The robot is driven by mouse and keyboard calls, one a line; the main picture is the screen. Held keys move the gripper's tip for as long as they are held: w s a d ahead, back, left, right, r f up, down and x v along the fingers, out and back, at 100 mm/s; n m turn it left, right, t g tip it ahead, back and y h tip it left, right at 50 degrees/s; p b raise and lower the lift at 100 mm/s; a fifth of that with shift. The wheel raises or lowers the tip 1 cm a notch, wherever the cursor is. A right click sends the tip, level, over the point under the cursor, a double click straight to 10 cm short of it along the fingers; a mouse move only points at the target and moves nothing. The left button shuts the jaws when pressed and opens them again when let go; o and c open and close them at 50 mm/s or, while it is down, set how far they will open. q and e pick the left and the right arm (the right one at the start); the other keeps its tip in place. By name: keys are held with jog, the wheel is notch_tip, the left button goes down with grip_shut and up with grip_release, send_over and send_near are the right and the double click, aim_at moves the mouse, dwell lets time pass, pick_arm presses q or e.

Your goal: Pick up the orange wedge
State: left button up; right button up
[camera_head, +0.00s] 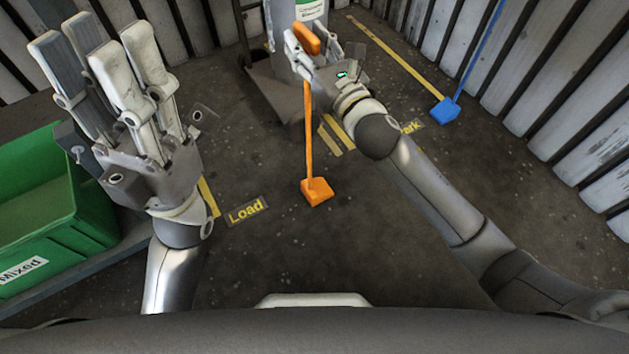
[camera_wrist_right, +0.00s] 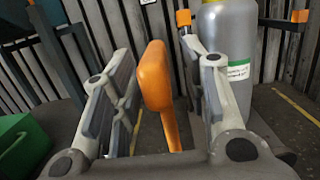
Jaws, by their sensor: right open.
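The orange wedge (camera_head: 316,191) stands on the floor near the middle of the head view. A thin orange pole rises from it to a thicker orange grip at the top. In the right wrist view the orange grip (camera_wrist_right: 155,75) stands between the fingers of my right gripper (camera_wrist_right: 155,85), with gaps visible on both sides. My right gripper (camera_head: 309,48) is open around the upper part of the pole in the head view and partly hides it. My left gripper (camera_head: 98,48) is open and empty, raised at the left, away from the wedge.
A blue wedge (camera_head: 445,110) with a blue pole stands at the right. A grey cylinder (camera_wrist_right: 226,75) with a label is close behind my right gripper. A green bin (camera_head: 60,190) is at the left. Floor around the orange wedge is clear, beside a "Load" marking (camera_head: 246,211).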

jog(key=shift+w+a+r, duration=0.1)
jog(key=shift+w+a, duration=0.1)
grip_shut()
dwell(0.3)
jog(key=shift+r, duration=0.1)
